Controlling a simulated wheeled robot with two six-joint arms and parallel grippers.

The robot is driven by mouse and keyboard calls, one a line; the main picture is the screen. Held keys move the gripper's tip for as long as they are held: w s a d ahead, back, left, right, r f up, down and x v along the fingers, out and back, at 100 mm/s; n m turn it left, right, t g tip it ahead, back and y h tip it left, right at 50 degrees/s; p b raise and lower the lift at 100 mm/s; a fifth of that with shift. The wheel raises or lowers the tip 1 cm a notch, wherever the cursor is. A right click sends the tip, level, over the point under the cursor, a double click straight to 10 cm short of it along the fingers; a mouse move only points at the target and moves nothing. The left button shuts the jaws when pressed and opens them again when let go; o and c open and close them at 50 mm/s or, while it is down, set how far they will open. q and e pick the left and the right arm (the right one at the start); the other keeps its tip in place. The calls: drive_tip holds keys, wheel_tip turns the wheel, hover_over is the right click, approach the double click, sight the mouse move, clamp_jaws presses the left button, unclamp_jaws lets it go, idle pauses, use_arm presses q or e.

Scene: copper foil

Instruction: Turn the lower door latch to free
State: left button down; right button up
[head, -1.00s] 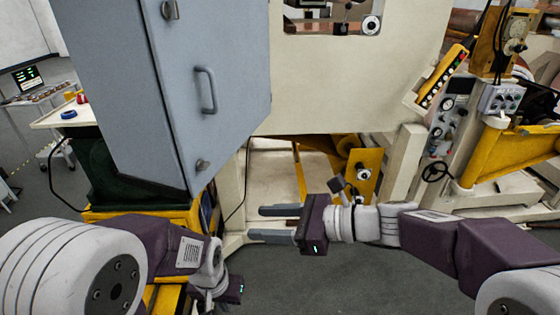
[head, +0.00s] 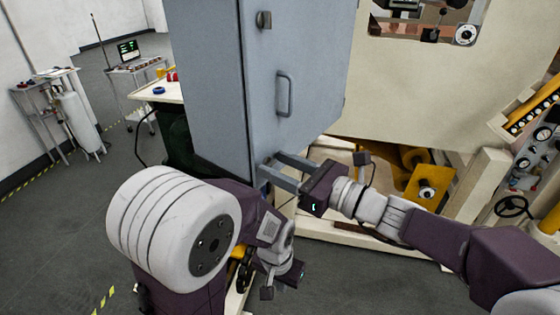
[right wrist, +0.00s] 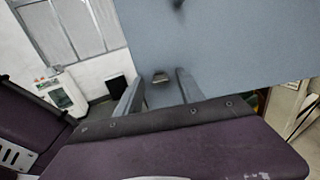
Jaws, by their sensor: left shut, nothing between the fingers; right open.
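The blue-grey cabinet door (head: 312,80) is closed, with an upper latch (head: 264,20) and a bar handle (head: 284,94). The lower latch (right wrist: 160,77) is a small dark knob, seen in the right wrist view between the fingertips of my right gripper. In the head view my right gripper (head: 273,166) is open at the door's lower corner, and its fingers cover the lower latch. I cannot tell whether they touch it. My left gripper (head: 290,274) is shut and empty, low in front of the cabinet; its fingertips are hard to make out.
The cream machine body (head: 440,95) stands right of the cabinet, with yellow parts and a handwheel (head: 512,206) below it. A table with a blue ring (head: 158,90) is behind the cabinet on the left. The floor (head: 60,240) at the left is clear.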

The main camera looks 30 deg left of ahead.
drive_tip(key=shift+a, duration=0.15)
drive_tip(key=shift+d, duration=0.2)
drive_tip(key=c, duration=0.3)
clamp_jaws()
drive_tip(key=n+b, duration=0.4)
drive_tip(key=b, duration=0.2)
drive_tip(key=n+b, duration=0.5)
drive_tip(key=b, duration=0.1)
drive_tip(key=n+b, duration=0.4)
drive_tip(key=b, duration=0.3)
drive_tip(key=shift+s+f, duration=0.1)
drive_tip(key=shift+f, duration=0.2)
drive_tip(key=n+b, duration=0.3)
drive_tip(key=n, duration=0.1)
drive_tip(key=shift+r+n, duration=0.15)
drive_tip(key=shift+n, duration=0.25)
